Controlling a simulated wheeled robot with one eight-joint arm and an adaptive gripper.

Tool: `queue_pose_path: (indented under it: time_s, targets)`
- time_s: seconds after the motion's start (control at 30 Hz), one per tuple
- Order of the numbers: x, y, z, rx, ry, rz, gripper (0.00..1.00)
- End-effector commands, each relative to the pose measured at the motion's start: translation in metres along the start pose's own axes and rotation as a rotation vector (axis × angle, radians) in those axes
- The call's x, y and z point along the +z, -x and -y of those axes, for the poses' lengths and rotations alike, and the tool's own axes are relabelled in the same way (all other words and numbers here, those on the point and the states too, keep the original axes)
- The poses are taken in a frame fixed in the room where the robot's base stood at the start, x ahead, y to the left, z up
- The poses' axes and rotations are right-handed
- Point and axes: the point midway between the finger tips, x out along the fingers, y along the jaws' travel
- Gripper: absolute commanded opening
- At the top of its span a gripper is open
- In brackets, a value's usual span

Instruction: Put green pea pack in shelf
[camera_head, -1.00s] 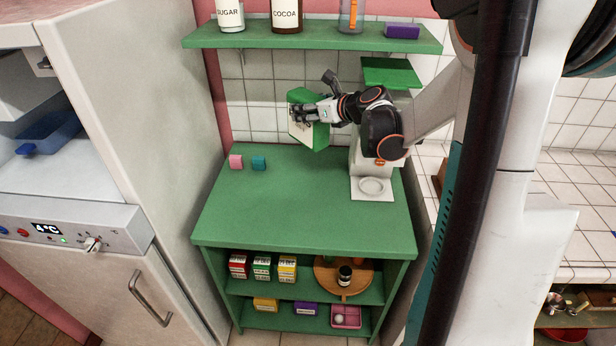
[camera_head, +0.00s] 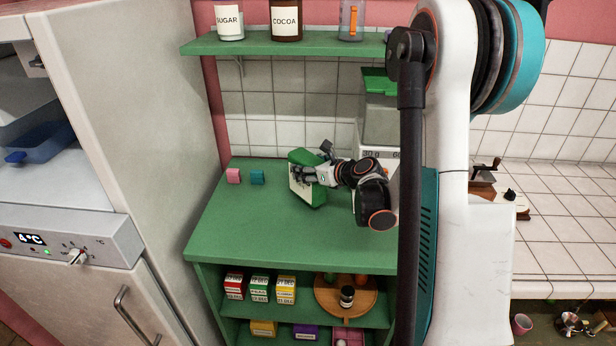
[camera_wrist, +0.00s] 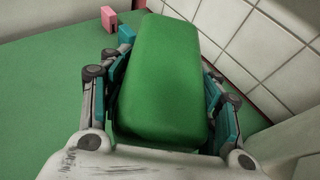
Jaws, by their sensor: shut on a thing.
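A green pack with a white label face (camera_head: 305,192) is held by my gripper (camera_head: 303,174) over the green top of the shelf unit (camera_head: 265,225). In the wrist view the pack (camera_wrist: 165,85) lies between the two fingers, which press on its left and right sides. The pack is tilted in the head view. Whether its lower edge touches the top is hard to tell. The wall shelf (camera_head: 295,46) is above, and the unit's lower shelf (camera_head: 212,287) is below the top.
Pink (camera_head: 233,176) and teal (camera_head: 257,177) cubes sit on the top, left of the pack. Jars (camera_head: 287,22) stand on the wall shelf. Small boxes (camera_head: 260,288) and a round wooden tray (camera_head: 368,306) fill the lower shelf. A kitchen scale (camera_head: 380,152) stands behind my gripper.

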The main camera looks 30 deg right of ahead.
Motion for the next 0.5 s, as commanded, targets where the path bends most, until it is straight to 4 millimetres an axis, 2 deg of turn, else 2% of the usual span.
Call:
queue_pose_path:
  time_s: [0.03, 0.13, 0.5]
  targets:
    - [-0.010, -0.004, 0.000, 0.000, 0.000, 0.000, 0.18]
    - [-0.020, -0.009, 0.000, 0.000, 0.000, 0.001, 0.18]
    - [-0.023, -0.009, 0.000, 0.000, 0.000, 0.001, 0.18]
